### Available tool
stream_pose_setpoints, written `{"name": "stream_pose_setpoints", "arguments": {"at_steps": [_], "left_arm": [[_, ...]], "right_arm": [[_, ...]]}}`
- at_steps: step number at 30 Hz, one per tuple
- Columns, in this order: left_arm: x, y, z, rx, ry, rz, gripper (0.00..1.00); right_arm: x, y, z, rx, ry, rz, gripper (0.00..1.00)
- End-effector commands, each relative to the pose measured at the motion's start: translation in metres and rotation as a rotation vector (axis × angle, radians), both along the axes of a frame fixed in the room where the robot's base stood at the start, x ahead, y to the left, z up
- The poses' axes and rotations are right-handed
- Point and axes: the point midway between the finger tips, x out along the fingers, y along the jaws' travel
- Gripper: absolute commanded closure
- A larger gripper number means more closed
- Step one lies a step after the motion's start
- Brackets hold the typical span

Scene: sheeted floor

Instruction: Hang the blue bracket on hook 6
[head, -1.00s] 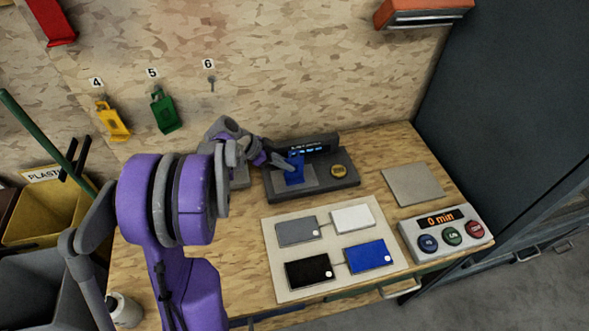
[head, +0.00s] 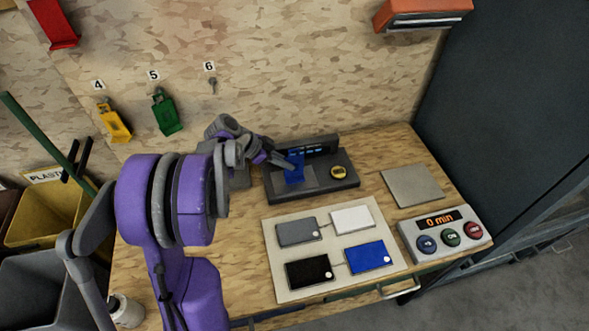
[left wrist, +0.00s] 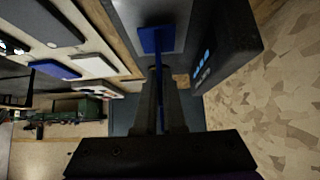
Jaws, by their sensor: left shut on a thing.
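The blue bracket (head: 294,171) is over the pale plate of a dark device on the bench. My left gripper (head: 284,163) is shut on it. In the left wrist view the two fingers (left wrist: 160,85) close on the bracket's thin blue edge, and its wider blue end (left wrist: 155,40) shows beyond them, over the plate. I cannot tell whether the bracket touches the plate. Hook 6 (head: 213,86) is on the wooden wall under its number label, bare, to the upper left of the gripper. My right gripper is not in view.
The dark device (head: 345,183) has a display and a yellow button. A green bracket (head: 166,112) hangs at 5 and a yellow one (head: 115,122) at 4. A board with coloured cards (head: 334,228), a grey plate (head: 411,186) and a button box (head: 446,235) lie on the bench.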

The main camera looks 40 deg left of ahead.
Motion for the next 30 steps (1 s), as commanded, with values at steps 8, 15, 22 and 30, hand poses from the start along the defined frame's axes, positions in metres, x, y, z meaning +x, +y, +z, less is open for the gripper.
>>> {"name": "stream_pose_setpoints", "arguments": {"at_steps": [8, 15, 22, 30], "left_arm": [[0.001, 0.0, 0.02, -0.001, -0.003, 0.001, 1.0], [0.001, 0.0, 0.034, -0.001, -0.002, 0.0, 1.0], [0.001, 0.0, 0.047, 0.0, -0.002, 0.0, 1.0], [0.0, 0.0, 0.047, -0.001, -0.001, 0.0, 1.0]], "right_arm": [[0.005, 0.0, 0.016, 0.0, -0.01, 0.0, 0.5], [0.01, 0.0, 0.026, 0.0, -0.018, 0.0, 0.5], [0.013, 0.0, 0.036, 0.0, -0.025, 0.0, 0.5], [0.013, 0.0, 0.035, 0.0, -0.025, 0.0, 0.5]]}}
